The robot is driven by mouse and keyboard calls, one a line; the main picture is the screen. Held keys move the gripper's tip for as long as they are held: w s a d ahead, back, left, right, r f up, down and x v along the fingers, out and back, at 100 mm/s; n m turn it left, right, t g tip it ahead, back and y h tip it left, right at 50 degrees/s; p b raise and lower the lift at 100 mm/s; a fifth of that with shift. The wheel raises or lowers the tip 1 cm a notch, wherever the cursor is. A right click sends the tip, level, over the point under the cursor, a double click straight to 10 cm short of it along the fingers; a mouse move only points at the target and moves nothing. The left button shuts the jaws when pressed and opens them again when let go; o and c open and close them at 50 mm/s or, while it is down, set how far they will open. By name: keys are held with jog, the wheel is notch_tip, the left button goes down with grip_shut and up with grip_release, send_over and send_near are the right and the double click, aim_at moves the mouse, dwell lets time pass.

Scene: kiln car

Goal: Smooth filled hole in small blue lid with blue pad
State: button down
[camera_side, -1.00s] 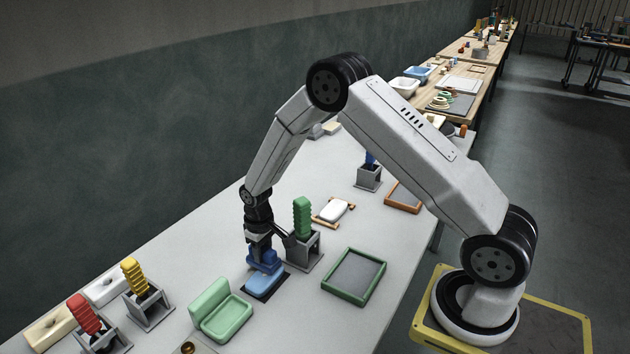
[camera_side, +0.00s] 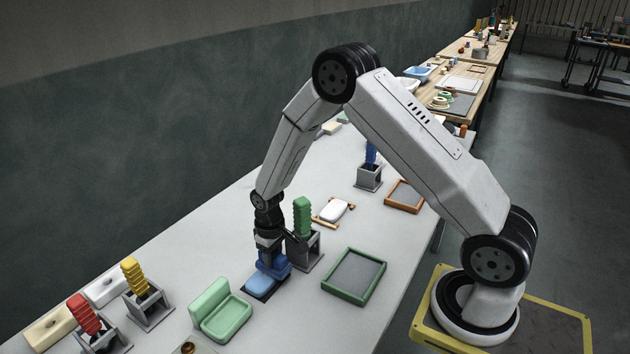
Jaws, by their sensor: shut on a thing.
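My gripper (camera_side: 270,256) points down and is shut on the blue pad (camera_side: 275,267), a darker blue block. The small blue lid (camera_side: 259,283) is a light blue slab lying on a dark mat (camera_side: 271,291). The pad is over the lid's far right part and appears to rest on it, though I cannot tell the exact contact. The lid's near left part is uncovered. The filled hole is not visible; the pad and gripper cover part of the lid.
A green-handled tool (camera_side: 302,216) stands in a grey holder (camera_side: 305,252) close behind my gripper. A green-framed tray (camera_side: 355,297) lies to the right. Red (camera_side: 84,315) and yellow (camera_side: 133,277) handles stand at left.

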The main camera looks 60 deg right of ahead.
jog(key=shift+s, duration=0.85)
jog(key=shift+a, duration=0.15)
jog(key=shift+a, duration=2.6)
jog(key=shift+r, duration=0.15)
notch_tip(320, 180, up, 7)
